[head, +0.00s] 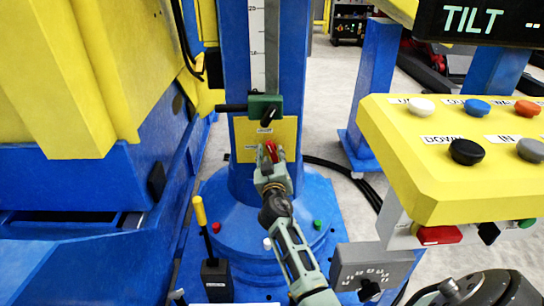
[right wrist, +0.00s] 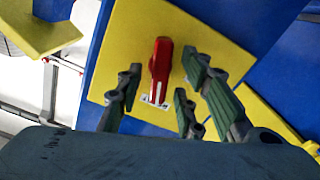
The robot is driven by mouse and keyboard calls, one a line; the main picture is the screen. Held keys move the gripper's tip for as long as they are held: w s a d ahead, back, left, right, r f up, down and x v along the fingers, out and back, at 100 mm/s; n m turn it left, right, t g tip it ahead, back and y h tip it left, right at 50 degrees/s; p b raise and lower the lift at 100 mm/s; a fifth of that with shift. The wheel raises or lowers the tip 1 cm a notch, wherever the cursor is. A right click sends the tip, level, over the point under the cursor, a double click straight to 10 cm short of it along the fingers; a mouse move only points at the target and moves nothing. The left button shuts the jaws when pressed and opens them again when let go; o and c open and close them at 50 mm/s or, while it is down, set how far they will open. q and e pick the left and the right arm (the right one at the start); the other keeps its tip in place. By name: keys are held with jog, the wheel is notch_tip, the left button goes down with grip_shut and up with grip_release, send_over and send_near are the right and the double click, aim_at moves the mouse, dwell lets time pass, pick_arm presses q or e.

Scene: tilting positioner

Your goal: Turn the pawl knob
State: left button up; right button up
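The pawl knob appears to be the red knob (head: 271,150) on a yellow plate (head: 243,131) on the blue column. My right gripper (head: 269,158) is right in front of it and partly covers it in the head view. In the right wrist view the red knob (right wrist: 160,62) shows as an upright bar with a white label below. The fingers of my right gripper (right wrist: 160,85) are spread to its left and right, with visible gaps on both sides. Whether the fingertips reach the knob's depth is hard to tell. My left gripper is not in view.
A green block with a black handle (head: 263,108) sits on the column scale above. A yellow button panel (head: 470,190) stands close on the right, under a TILT display (head: 480,22). A yellow-topped lever (head: 201,218) stands at lower left. Large yellow and blue machinery fills the left.

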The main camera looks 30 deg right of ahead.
grip_shut()
dwell(0.6)
jog(key=n, duration=0.6)
jog(key=shift+a+n, duration=0.1)
jog(key=shift+n, duration=0.2)
jog(key=n, duration=0.3)
jog(key=shift+f+n, duration=0.1)
jog(key=shift+n, duration=0.2)
jog(key=shift+f+n+p, duration=0.1)
jog(key=shift+n+p, duration=0.35)
jog(key=shift+n, duration=1.55)
